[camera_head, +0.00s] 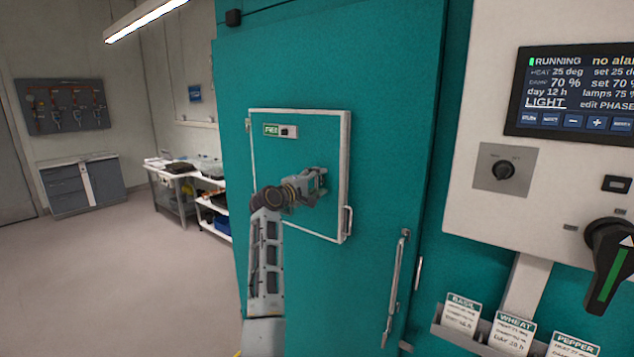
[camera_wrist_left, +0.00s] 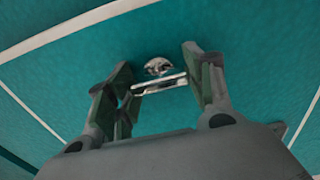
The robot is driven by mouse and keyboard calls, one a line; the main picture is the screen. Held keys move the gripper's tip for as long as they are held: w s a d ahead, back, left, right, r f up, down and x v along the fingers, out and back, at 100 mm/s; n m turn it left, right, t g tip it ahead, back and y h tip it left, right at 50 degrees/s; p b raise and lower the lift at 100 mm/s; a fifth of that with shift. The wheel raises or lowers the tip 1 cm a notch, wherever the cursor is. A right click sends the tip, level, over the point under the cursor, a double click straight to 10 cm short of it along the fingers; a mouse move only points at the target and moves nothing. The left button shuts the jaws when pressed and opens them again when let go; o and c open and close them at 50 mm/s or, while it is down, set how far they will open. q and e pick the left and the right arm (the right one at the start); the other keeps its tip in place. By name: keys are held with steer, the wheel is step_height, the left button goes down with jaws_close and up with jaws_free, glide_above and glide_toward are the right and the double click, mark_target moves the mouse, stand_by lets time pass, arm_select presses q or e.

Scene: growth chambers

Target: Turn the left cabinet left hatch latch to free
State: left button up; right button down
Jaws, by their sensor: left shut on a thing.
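The left hatch (camera_head: 325,150) is a teal panel with a white frame, set in the teal cabinet door. Its small silver latch (camera_wrist_left: 160,83) shows in the left wrist view, a bar in front of a round hub on the teal panel. My left gripper (camera_head: 318,184) is at the middle of the hatch. In the left wrist view my left gripper (camera_wrist_left: 158,74) has one finger at each end of the latch bar and is shut on it. In the head view the gripper hides the latch. A small plate (camera_head: 281,131) at the hatch's top left reads FREE. My right gripper is out of view.
A hatch handle (camera_head: 348,222) is on the hatch's right edge, and a long door handle (camera_head: 396,285) is lower right. A control panel (camera_head: 575,95) with a knob and dark lever stands at right. Seed cards (camera_head: 513,334) sit below. Open floor lies left.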

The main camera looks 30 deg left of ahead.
arm_select(q)
steer(key=o, duration=1)
steer(key=shift+o, duration=0.2)
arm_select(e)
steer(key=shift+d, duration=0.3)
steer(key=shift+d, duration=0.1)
arm_select(q)
steer(key=s+a, duration=0.1)
steer(key=s, duration=1.1)
